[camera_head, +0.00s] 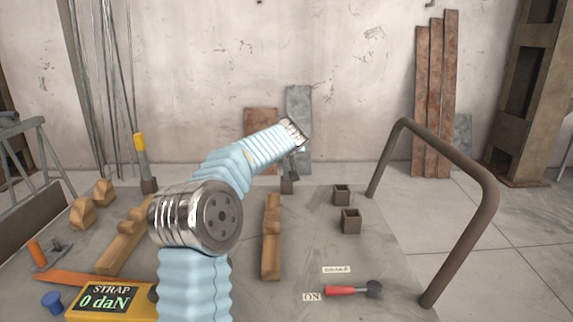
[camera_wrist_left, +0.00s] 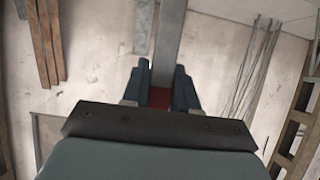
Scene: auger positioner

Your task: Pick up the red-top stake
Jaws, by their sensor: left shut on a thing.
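The red-top stake shows in the left wrist view as a grey bar (camera_wrist_left: 169,42) with a red part (camera_wrist_left: 159,97) between my left gripper's fingers. My left gripper (camera_wrist_left: 161,90) is shut on the red part. In the head view my left gripper (camera_head: 292,166) is at the back of the table, above a small dark socket (camera_head: 287,186). There the gripper and wrist hide most of the stake, and I cannot tell whether its foot is in the socket. My right gripper is not in view.
A yellow-top stake (camera_head: 140,157) stands in a socket at the back left. Two empty square sockets (camera_head: 341,194) (camera_head: 351,221) are right of centre. A brown pipe frame (camera_head: 462,165) rises at the right. Wooden blocks (camera_head: 271,240), a red-handled tool (camera_head: 350,290) and a yellow strap display (camera_head: 110,299) lie nearer.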

